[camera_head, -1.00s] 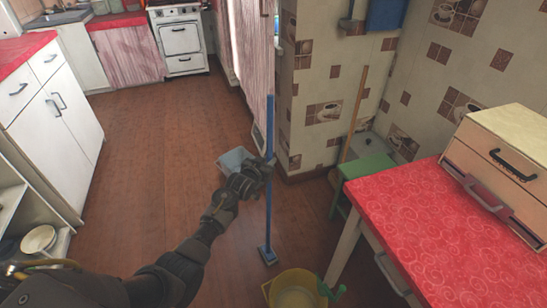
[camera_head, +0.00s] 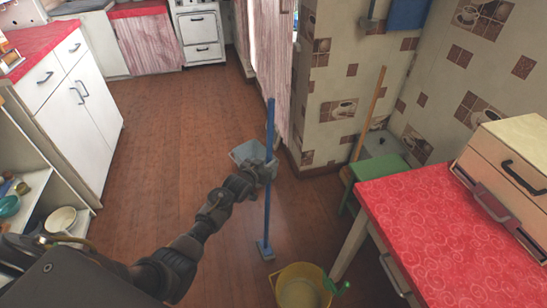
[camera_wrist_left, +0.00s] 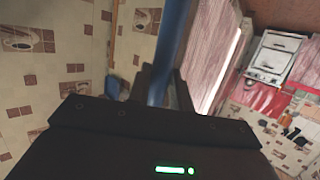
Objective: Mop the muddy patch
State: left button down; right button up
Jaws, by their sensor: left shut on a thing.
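A mop with a long blue handle (camera_head: 268,205) stands nearly upright in the middle of the head view. Its small blue-grey head (camera_head: 265,250) is at or just above the wooden floor; I cannot tell which. My left gripper (camera_head: 267,170) is shut on the handle around its middle. In the left wrist view the blue handle (camera_wrist_left: 172,45) runs up between the fingers. I see no clear muddy patch on the floor. My right gripper is not in view.
A yellow bucket (camera_head: 303,287) stands on the floor close right of the mop head. A grey bin (camera_head: 243,152) is behind the gripper. A red-topped table (camera_head: 435,220) and green stool (camera_head: 378,170) are at right, white cabinets (camera_head: 80,110) at left. The middle floor (camera_head: 165,130) is clear.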

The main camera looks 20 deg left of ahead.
pick_arm(q)
jog(key=shift+s+a+r, duration=0.1)
jog(key=shift+s, duration=0.1)
jog(key=shift+s+a+f+p, duration=0.2)
jog(key=shift+s+a+p, duration=0.3)
jog(key=shift+s, duration=0.25)
jog(key=shift+r, duration=0.1)
notch_tip(320, 180, up, 7)
jog(key=p, duration=0.7)
